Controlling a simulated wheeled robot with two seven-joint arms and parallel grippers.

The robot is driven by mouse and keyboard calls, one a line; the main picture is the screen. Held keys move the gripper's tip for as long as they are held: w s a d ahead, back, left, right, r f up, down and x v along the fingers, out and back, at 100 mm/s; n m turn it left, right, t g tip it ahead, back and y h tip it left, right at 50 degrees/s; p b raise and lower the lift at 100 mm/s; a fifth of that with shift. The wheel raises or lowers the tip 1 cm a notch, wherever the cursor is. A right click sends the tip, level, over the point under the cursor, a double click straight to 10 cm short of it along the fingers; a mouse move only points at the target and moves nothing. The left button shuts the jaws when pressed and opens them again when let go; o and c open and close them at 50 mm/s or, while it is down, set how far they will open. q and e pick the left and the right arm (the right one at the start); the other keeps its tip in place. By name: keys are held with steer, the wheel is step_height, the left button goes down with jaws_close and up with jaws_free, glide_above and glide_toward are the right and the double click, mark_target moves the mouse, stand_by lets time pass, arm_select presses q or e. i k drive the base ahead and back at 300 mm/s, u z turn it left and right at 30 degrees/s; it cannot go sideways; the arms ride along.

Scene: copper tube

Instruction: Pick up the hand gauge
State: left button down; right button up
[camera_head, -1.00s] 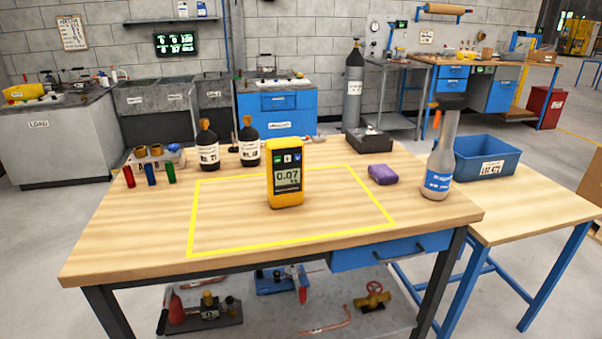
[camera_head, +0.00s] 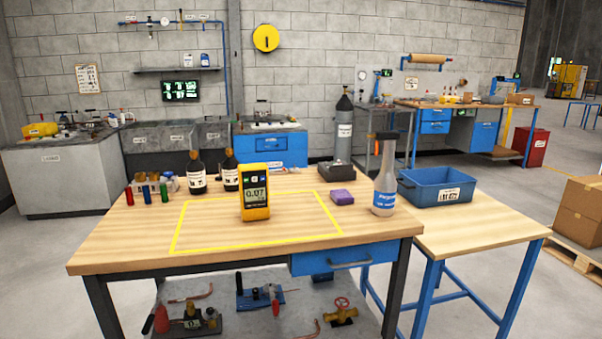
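The hand gauge (camera_head: 254,192) is a yellow handheld meter with a lit display that seems to read 0.07. It stands upright on the wooden workbench (camera_head: 120,245), inside the yellow taped outline, near the middle of the head view. Nothing touches it. Neither of my grippers shows in the head view.
Two dark bottles (camera_head: 197,173) and small coloured tubes (camera_head: 147,193) stand behind left of the gauge. A purple block (camera_head: 342,196), a grey bottle (camera_head: 384,178) and a dark box (camera_head: 336,171) are to its right. A blue bin (camera_head: 434,187) sits on the side table (camera_head: 490,228). The bench front is clear.

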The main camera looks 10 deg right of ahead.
mark_target(254, 197)
steer(key=z, duration=0.35)
steer(key=i, duration=1.2)
steer(key=u, duration=0.15)
